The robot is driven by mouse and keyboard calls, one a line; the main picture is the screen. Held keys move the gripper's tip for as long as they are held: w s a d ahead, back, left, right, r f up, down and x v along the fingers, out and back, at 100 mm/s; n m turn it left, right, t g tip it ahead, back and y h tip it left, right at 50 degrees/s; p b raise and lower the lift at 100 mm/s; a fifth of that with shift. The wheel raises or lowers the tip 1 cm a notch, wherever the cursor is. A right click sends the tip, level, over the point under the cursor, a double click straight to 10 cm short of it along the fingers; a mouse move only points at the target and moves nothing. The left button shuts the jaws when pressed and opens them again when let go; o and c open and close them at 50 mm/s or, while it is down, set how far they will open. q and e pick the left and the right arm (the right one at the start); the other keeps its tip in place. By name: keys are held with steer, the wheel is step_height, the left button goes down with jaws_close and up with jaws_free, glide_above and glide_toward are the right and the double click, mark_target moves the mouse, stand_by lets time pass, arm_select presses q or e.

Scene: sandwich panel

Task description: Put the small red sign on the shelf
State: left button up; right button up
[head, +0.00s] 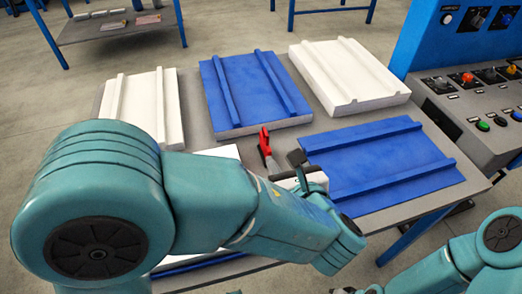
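A small red piece (265,142) with a dark lower part stands out near the middle of the table, just beyond my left gripper. It may be the sign, but its face cannot be made out. My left gripper (285,168) is over the table, close to the red piece. Its dark and white parts are partly hidden by my arm, and I cannot tell whether it touches or holds the red piece. My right gripper (346,290) barely shows at the bottom edge. A low grey shelf (85,33) on blue legs stands at the far left, with small reddish things on it.
White panels (350,72) and blue panels (385,165) with raised ribs cover much of the grey table (310,128). A blue and grey control console (465,115) with coloured buttons stands at the right. Open floor (235,25) lies between table and shelf.

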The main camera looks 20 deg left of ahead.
mark_target(267, 134)
arm_select(q)
steer(key=x, duration=0.9)
steer(key=shift+w+f+b, duration=0.15)
steer(key=shift+w+b, duration=0.15)
steer(key=shift+b, duration=0.1)
steer(key=x, duration=0.5)
steer(key=shift+w, duration=0.25)
steer(key=shift+s+r, duration=0.1)
steer(key=shift+r, duration=0.1)
steer(key=shift+c, duration=0.3)
jaws_close()
